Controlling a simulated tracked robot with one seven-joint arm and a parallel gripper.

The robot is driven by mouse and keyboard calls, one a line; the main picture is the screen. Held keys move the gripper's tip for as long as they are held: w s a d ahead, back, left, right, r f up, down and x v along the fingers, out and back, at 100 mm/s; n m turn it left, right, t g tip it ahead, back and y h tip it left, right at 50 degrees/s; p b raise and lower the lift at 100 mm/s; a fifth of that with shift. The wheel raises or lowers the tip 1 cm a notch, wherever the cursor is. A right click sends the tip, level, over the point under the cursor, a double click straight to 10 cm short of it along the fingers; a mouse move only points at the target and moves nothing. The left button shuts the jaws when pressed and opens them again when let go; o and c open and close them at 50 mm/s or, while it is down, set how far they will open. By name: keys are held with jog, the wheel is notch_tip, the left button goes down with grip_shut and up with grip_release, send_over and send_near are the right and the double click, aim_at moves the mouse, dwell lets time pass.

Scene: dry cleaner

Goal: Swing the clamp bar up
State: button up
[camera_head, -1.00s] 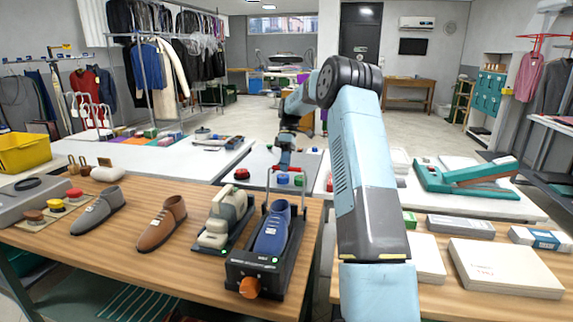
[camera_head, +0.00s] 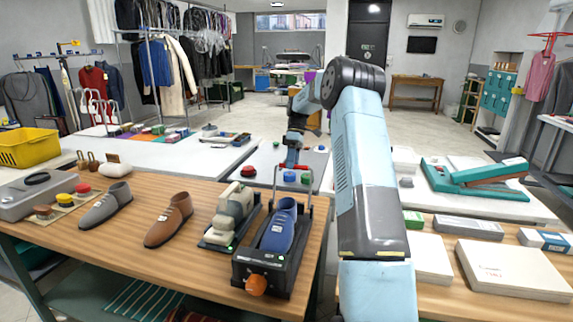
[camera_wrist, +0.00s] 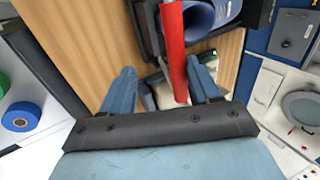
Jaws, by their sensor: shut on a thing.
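A black clamping device (camera_head: 262,268) with an orange knob (camera_head: 256,285) stands near the front edge of the wooden table. A dark blue shoe (camera_head: 281,228) sits in it. Its clamp bar has a red grip (camera_head: 306,167) on two thin uprights, standing raised above the far end of the shoe. My gripper (camera_head: 292,163) comes from the far side and is shut on the red grip. In the wrist view the red bar (camera_wrist: 175,50) passes between my two blue fingers (camera_wrist: 162,88), and the shoe (camera_wrist: 212,12) shows beyond it. My fingers hide part of the grip in the head view.
Round blue (camera_head: 290,176) and red (camera_head: 249,171) items lie behind. White boxes (camera_head: 512,268) lie to the right of my arm.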

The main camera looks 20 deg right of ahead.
jog(key=shift+d, duration=0.4)
jog(key=v, duration=1.3)
jog(key=shift+w+a+r, duration=0.15)
jog(key=shift+a+r, duration=0.1)
jog(key=shift+c, duration=0.8)
jog(key=shift+a, duration=0.1)
